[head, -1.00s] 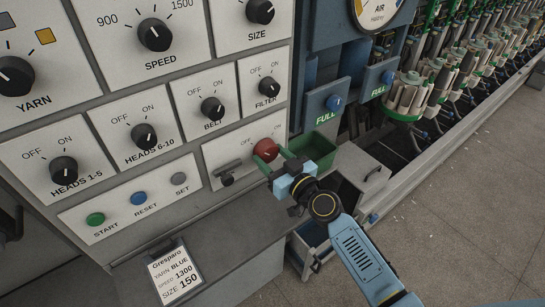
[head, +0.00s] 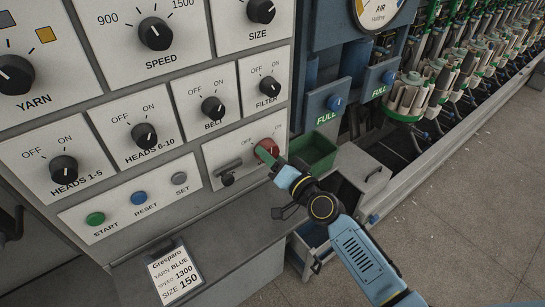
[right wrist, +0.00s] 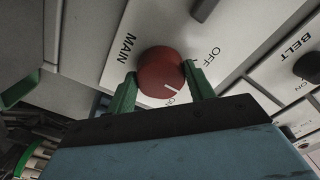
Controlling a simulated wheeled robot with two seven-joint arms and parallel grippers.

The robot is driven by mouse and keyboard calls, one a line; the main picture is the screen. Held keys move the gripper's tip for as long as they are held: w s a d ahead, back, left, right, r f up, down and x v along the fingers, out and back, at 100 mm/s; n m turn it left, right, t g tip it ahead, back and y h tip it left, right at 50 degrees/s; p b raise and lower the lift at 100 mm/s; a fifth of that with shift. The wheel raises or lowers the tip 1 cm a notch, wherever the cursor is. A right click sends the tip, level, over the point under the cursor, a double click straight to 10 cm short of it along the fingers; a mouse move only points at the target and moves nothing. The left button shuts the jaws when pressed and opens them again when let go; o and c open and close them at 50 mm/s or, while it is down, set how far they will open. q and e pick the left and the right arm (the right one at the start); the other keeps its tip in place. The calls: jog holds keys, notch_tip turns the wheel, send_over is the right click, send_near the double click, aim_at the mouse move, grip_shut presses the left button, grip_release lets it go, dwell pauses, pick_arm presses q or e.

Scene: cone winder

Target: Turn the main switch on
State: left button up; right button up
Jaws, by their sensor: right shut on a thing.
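The main switch is a round red knob (head: 266,148) on a white plate of the control panel, with OFF and ON printed above it. In the right wrist view the red knob (right wrist: 160,72) sits between my two green fingers, and its white mark points toward the ON print. MAIN is printed beside it. My right gripper (head: 270,157) is shut on the knob, one finger at each side (right wrist: 156,88). The gripper hides part of the knob in the head view. My left gripper is not in view.
A green bin (head: 318,152) and a grey box with a handle (head: 362,168) are just right of my gripper. Start, reset and set buttons (head: 138,198) are lower left.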

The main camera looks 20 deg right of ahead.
jog(key=shift+m, duration=4.3)
jog(key=o, duration=1)
jog(key=shift+c, duration=0.2)
jog(key=shift+s, duration=0.15)
jog(key=b+v, duration=0.1)
jog(key=v, duration=1.2)
jog(key=shift+r, duration=0.15)
jog(key=shift+s, duration=0.1)
